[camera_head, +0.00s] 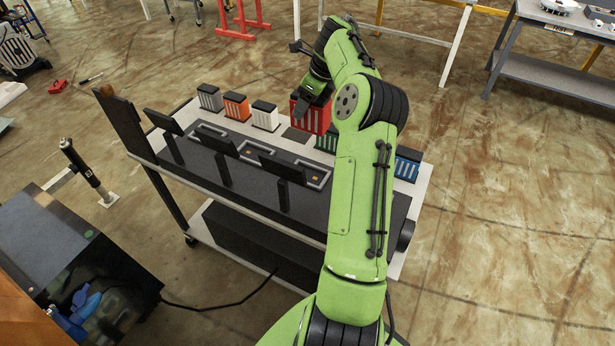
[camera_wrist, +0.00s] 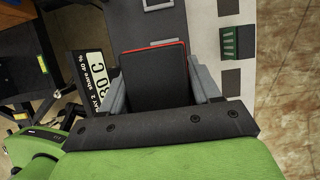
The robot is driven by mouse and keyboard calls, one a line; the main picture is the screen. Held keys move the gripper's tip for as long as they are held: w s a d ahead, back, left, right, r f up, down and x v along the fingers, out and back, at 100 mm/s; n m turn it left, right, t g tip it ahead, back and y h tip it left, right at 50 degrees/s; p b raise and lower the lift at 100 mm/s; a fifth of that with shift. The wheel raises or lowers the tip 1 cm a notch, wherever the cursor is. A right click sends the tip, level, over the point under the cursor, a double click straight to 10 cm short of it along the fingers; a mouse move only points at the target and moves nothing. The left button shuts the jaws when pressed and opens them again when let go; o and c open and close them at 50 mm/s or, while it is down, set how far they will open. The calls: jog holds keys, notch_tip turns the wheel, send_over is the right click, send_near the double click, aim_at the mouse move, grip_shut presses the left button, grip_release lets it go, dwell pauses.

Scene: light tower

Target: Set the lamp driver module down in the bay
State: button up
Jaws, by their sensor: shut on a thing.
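A red module with pale ribs (camera_head: 308,117) is in my gripper (camera_head: 314,93), at the back strip of the bench. In the wrist view the module's black face (camera_wrist: 155,78) with a thin red edge lies between my two grey fingers (camera_wrist: 160,88). My gripper is shut on it. It appears raised just above the strip, near a dark square (camera_head: 296,135); its underside is hidden. Three grey-outlined bays show on the dark panel: left (camera_head: 208,130), middle (camera_head: 262,150) and right (camera_head: 318,178). No bay in view is marked as the lamp driver's.
Grey (camera_head: 209,97), orange (camera_head: 236,106) and white (camera_head: 265,115) modules stand left of the red one. Green (camera_head: 326,141) and blue (camera_head: 407,165) modules stand right, partly behind my arm. Upright black plates (camera_head: 222,140) rise along the bench front. A printed label (camera_wrist: 90,85) shows beside my gripper.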

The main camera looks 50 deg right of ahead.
jog(key=f+b, duration=0.6)
jog(key=f, duration=0.4)
jog(key=f+b, duration=0.6)
jog(key=f, duration=0.5)
jog(key=shift+w+d+f, duration=0.1)
jog(key=shift+w, duration=0.1)
jog(key=o, duration=1.5)
jog(key=shift+f, duration=0.1)
jog(key=p+v, duration=0.2)
jog(key=v, duration=1)
jog(key=shift+p, duration=0.35)
